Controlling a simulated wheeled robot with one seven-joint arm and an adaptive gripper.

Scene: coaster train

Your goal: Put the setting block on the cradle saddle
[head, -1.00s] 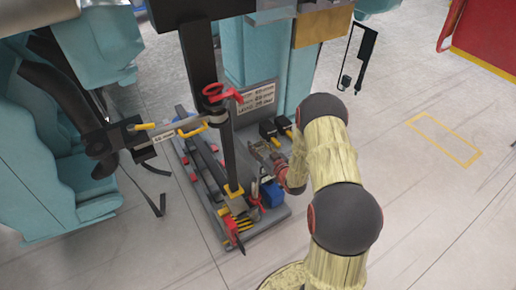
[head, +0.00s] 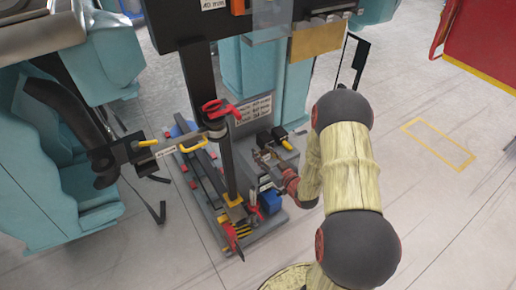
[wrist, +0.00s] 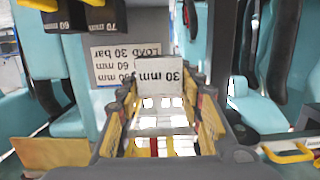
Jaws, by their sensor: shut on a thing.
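My gripper (wrist: 160,112) is shut on a pale setting block (wrist: 158,88) marked 30 mm, gripped between its fingertips. The label appears upside down in the wrist view. In the head view my gripper (head: 266,163) is low over the grey base plate, right of the dark upright post; the block is too small to make out there. I cannot pick out the cradle saddle with certainty. A grey arm with a yellow handle (head: 190,145) reaches left from the post.
Two dark blocks with yellow handles (head: 279,138) stand behind my gripper; the wrist view shows them marked 60 mm and 70 mm (wrist: 85,18). A red clamp (head: 220,110) and a blue item (head: 271,198) are nearby. Open floor lies right.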

